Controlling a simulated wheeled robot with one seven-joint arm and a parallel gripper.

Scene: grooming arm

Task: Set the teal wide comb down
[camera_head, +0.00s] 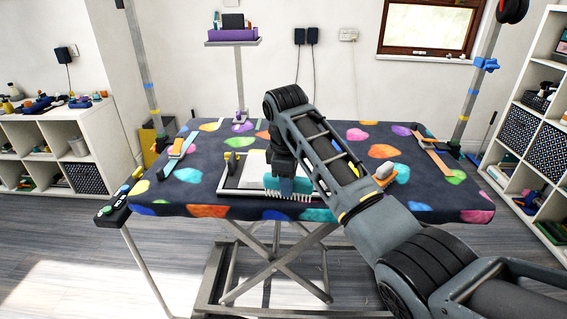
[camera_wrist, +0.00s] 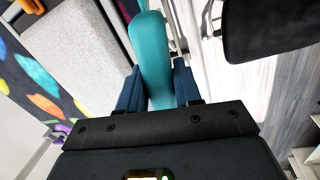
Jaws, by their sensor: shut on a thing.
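The teal wide comb (camera_head: 290,187) is in my gripper, near the front edge of the table, with its teeth pointing down. In the wrist view its smooth teal body (camera_wrist: 152,50) runs between the two dark blue fingers of my gripper (camera_wrist: 158,88). The fingers press on it from both sides.
Straps lie left (camera_head: 180,155) and right (camera_head: 432,152). A purple-topped stand (camera_head: 233,37) is behind. Open tabletop lies to the tray's left.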

